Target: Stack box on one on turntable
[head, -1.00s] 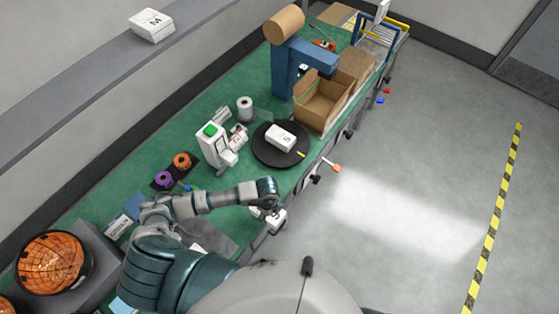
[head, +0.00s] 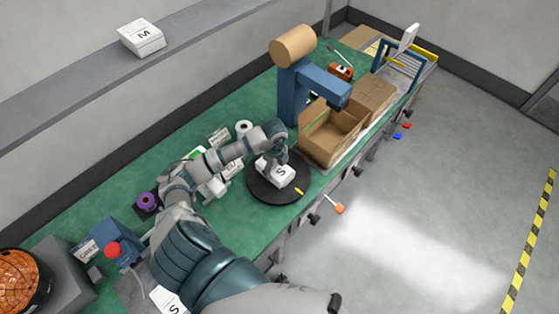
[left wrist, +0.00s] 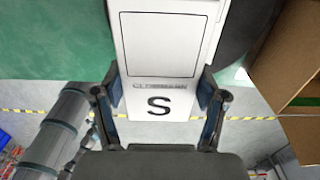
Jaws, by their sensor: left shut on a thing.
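My left gripper (head: 273,160) is over the black turntable (head: 262,192), fingers pointing down. It is shut on a white box. In the left wrist view the held box (left wrist: 160,100) sits between the two fingers (left wrist: 158,110), with a black S and a framed label panel facing the camera. In the head view a white box marked S (head: 281,175) shows under the gripper, above the turntable. The held box and the box on the turntable overlap here, so I cannot tell whether they touch. My right gripper is not in view.
An open cardboard carton (head: 331,137) and a blue post with an arm (head: 318,84) stand just right of the turntable. A white device (head: 213,187) and a paper roll (head: 243,128) stand to its left. A box marked M (head: 141,38) lies on the ledge.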

